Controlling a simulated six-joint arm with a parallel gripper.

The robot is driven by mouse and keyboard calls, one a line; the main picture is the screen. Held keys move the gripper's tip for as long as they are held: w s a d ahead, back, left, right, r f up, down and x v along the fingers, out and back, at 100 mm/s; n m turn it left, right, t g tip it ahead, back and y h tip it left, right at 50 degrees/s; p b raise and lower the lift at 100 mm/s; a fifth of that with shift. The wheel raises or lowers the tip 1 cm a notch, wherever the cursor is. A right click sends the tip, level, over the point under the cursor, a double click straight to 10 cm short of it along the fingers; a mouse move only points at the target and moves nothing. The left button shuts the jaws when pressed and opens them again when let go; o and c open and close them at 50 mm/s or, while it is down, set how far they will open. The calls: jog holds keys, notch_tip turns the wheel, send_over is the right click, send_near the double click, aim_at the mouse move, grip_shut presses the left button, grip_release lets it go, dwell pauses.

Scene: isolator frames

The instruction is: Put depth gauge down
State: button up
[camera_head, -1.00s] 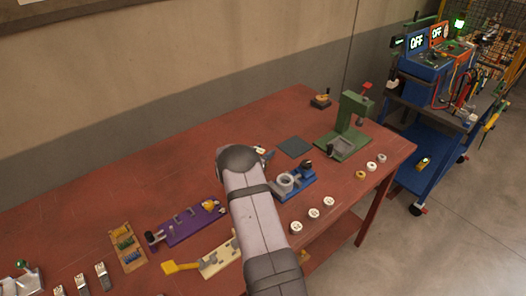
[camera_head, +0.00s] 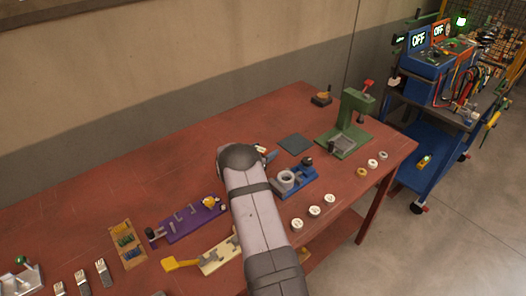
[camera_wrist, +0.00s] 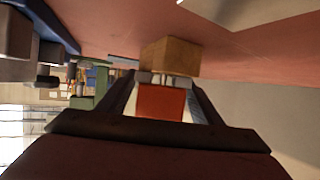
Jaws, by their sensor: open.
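My gripper (camera_wrist: 165,82) is open, low over the table, with a tan block (camera_wrist: 170,56) just beyond its fingertips. I take this block to be the depth gauge, but its shape is only partly seen. A red-orange piece (camera_wrist: 160,103) shows between the fingers, close to the tan block; I cannot tell whether they are joined. In the head view my arm's end hides most of this spot; a small pale tan bit (camera_head: 261,149) shows beside it, near a fingertip (camera_head: 271,156).
A blue fixture with a grey cup (camera_head: 286,179) stands right of my arm. A purple fixture (camera_head: 186,222) lies to the left. White discs (camera_head: 314,211) line the front edge. The back left of the table is clear.

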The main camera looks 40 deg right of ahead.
jog(key=shift+r, duration=0.1)
jog(key=shift+a+r+p, duration=0.15)
jog(key=shift+r+p, duration=0.2)
jog(key=shift+r, duration=0.05)
jog(key=b+v, duration=0.2)
jog(key=v, duration=0.9)
jog(key=shift+s+a+r, duration=0.15)
jog(key=shift+a+r, duration=0.05)
jog(key=shift+a, duration=0.1)
